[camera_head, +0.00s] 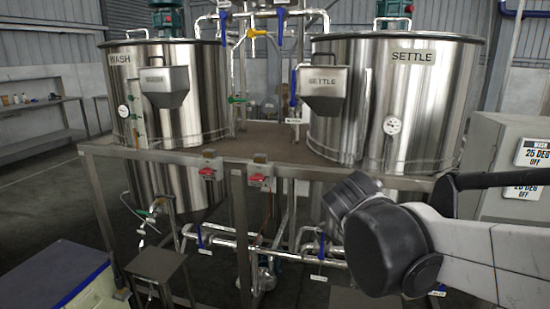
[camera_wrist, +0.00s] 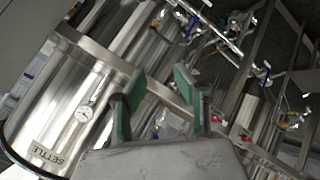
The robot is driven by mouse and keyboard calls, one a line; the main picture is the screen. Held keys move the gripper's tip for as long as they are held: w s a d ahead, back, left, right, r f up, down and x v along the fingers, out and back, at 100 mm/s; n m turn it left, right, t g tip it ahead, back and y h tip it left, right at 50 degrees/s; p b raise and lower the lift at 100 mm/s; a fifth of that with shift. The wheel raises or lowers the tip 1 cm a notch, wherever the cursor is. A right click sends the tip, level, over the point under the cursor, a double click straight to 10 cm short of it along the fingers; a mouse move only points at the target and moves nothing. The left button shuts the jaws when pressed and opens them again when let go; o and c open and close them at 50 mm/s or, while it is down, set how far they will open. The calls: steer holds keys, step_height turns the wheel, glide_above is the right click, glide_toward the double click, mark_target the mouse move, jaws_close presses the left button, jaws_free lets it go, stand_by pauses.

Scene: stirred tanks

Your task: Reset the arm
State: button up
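My arm (camera_head: 470,245) reaches in from the lower right in the head view, ending in a dark rounded joint in front of the SETTLE tank. My gripper (camera_wrist: 159,80) shows in the wrist view with its two green-padded fingers spread apart and nothing between them. I cannot make out the fingers in the head view. The steel SETTLE tank (camera_head: 425,110) stands behind the arm; it also shows tilted at the left of the wrist view (camera_wrist: 48,125), apart from the fingers.
The steel WASH tank (camera_head: 205,95) stands at the left. A metal frame (camera_head: 330,172) with red-handled parts runs across the front, above low piping with blue valves (camera_head: 200,238). A grey control box (camera_head: 495,150) stands at the right and a small stool (camera_head: 158,262) at lower left.

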steer(key=s+f+m+g+y+p, duration=0.1)
steer(key=s+f+m+y, duration=0.1)
steer(key=s, duration=0.8)
steer(key=s+d+f+m+g+y+p, duration=0.1)
steer(key=s+f+m+y, duration=0.1)
steer(key=s, duration=0.8)
steer(key=shift+m, duration=0.5)
steer(key=shift+d+f, duration=0.1)
